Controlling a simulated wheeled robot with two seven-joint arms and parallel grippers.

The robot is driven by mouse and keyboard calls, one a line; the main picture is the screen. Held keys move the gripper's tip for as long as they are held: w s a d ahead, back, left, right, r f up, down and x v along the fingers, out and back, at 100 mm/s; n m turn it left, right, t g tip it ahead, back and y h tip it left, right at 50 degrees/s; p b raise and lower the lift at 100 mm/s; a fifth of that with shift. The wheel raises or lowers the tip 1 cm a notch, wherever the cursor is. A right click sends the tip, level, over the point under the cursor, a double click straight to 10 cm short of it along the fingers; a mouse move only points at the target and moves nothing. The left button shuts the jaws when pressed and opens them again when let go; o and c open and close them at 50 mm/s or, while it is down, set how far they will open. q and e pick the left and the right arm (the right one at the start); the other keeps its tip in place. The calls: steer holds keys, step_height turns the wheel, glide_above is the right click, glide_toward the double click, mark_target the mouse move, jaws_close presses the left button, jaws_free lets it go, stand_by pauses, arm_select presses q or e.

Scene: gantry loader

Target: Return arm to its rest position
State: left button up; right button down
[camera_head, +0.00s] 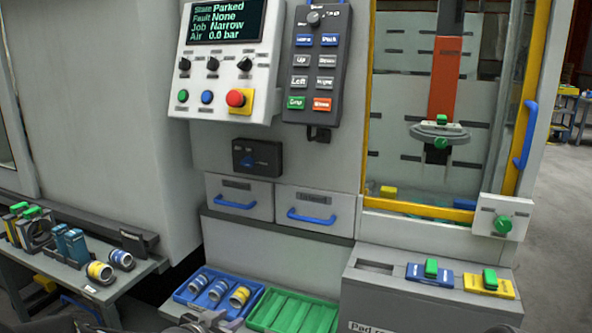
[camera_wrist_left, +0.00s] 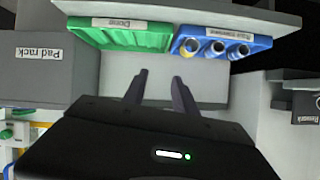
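My left gripper (camera_head: 205,322) shows at the bottom edge of the head view, low in front of the blue tray. In the left wrist view its two dark fingers (camera_wrist_left: 160,92) stand apart with nothing between them. My right gripper does not show in either view. The gantry arm (camera_head: 444,78), orange with a round grey plate and green pads at its lower end, hangs behind the yellow-framed door. The control panel screen (camera_head: 226,20) reads State Parked, Fault None, Job Narrow, Air 0.0 bar.
A blue tray (camera_head: 180,293) holds several cylinders beside a green tray (camera_head: 257,317). The pad rack (camera_head: 405,312) carries blue and yellow pads at right. A side table (camera_head: 134,275) at left holds several parts. Two drawers (camera_head: 240,197) with blue handles sit above the trays.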

arm_select(q)
steer(key=s+d+f+n+g+p, duration=0.2)
steer(key=s+d+f+n+g, duration=0.2)
steer(key=s+f, duration=0.65)
steer(key=s+d+f+n+g+p, duration=0.1)
steer(key=s+f+g+p, duration=0.1)
steer(key=s, duration=0.7)
steer(key=s+d+f+n+g+p, duration=0.1)
steer(key=s+f, duration=0.3)
steer(key=s, duration=0.5)
steer(key=s+d+f+n+g+p, duration=0.1)
steer(key=s+d+f+g+p, duration=0.2)
steer(key=s, duration=0.5)
steer(key=shift+s+f+n+g, duration=0.3)
steer(key=shift+s+f+g, duration=0.1)
steer(key=shift+f+g, duration=0.15)
